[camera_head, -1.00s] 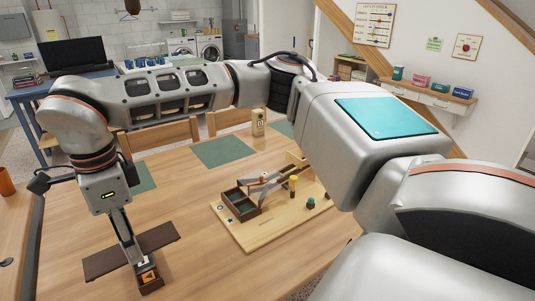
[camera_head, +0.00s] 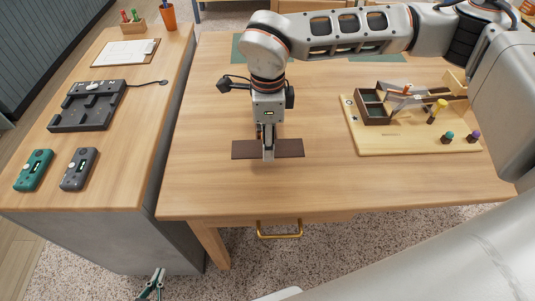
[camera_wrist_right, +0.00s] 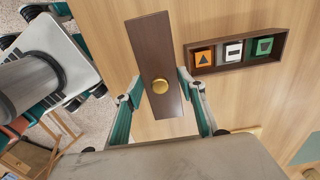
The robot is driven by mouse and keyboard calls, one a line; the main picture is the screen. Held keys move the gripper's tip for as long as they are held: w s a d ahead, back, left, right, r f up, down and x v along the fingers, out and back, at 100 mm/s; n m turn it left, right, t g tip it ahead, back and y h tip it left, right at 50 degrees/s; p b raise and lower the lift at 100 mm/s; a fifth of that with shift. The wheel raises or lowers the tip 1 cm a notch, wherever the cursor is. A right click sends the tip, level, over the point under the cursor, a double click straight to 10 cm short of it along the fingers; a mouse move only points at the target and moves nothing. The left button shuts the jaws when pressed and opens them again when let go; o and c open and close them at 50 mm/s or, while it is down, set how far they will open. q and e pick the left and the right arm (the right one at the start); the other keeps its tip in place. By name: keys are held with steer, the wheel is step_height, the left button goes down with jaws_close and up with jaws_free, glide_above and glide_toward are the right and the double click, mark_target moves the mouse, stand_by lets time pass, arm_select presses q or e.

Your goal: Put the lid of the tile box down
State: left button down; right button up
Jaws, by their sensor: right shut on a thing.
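The lid (camera_wrist_right: 150,45) is a flat dark brown plank with a round brass knob. My right gripper (camera_wrist_right: 160,85) is shut on the lid's long edges, around the knob. In the head view the lid (camera_head: 285,148) lies crosswise below the right gripper (camera_head: 268,155), over the table's near part; I cannot tell whether it touches the table. The tile box (camera_wrist_right: 238,68) is open in the right wrist view, beside the lid and across it, with an orange, a white and a green tile. The arm hides it in the head view. My left gripper (camera_head: 155,284) is low over the floor, open and empty.
A wooden board (camera_head: 405,140) with a small divided tray and pegs stands on the table's right. A side table (camera_head: 115,165) at left bears handheld devices, a dark dock and a clipboard.

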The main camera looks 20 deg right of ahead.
mark_target(268, 165)
steer(key=shift+f, duration=0.7)
steer(key=shift+f+b, duration=0.3)
steer(key=shift+f, duration=1.8)
steer(key=shift+f, duration=0.15)
steer(key=o, duration=0.8)
steer(key=shift+o, duration=0.2)
